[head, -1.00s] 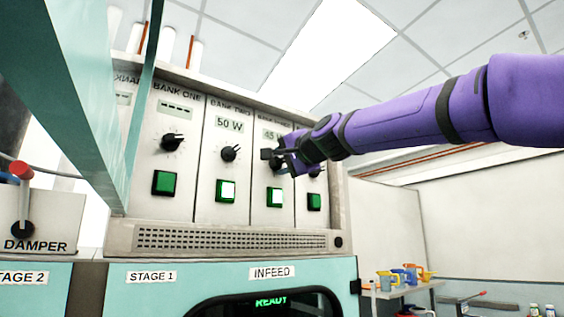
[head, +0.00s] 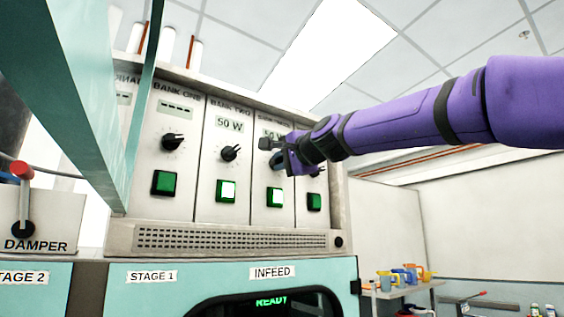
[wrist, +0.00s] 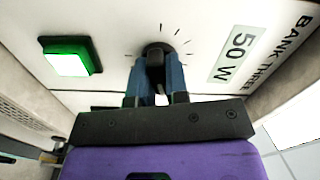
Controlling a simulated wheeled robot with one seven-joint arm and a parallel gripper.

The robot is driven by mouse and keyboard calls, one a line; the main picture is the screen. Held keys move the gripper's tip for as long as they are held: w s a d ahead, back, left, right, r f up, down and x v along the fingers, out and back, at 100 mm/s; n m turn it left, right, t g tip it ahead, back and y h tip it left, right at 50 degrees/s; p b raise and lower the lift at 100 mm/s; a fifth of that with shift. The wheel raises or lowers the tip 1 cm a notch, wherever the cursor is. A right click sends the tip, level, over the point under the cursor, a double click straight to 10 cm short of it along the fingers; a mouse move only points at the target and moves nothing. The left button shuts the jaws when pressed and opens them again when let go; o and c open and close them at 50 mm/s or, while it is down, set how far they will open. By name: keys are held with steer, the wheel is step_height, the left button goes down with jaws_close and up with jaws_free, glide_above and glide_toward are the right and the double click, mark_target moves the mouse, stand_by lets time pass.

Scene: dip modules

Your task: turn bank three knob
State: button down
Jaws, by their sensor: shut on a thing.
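The bank three knob (wrist: 156,52) is black, on a white panel labelled BANK THREE, with tick marks around it. The display (wrist: 235,53) beside it in the wrist view reads 50 W. My gripper (wrist: 155,75) is shut on the knob, with a blue finger on either side of it. In the head view my gripper (head: 276,153) is at the bank three panel and hides most of the knob. The lit green button (wrist: 68,57) of this bank is near the knob, and it also shows in the head view (head: 274,197).
To the left are the bank two knob (head: 230,153), its display (head: 230,125) reading 50 W, and the bank one knob (head: 173,142). A teal frame post (head: 140,110) stands at the left. Below is a vent grille (head: 230,240).

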steer(key=shift+m, duration=0.6)
steer(key=c, duration=1.1)
jaws_free()
steer(key=v, duration=1)
steer(key=shift+s+d, duration=0.3)
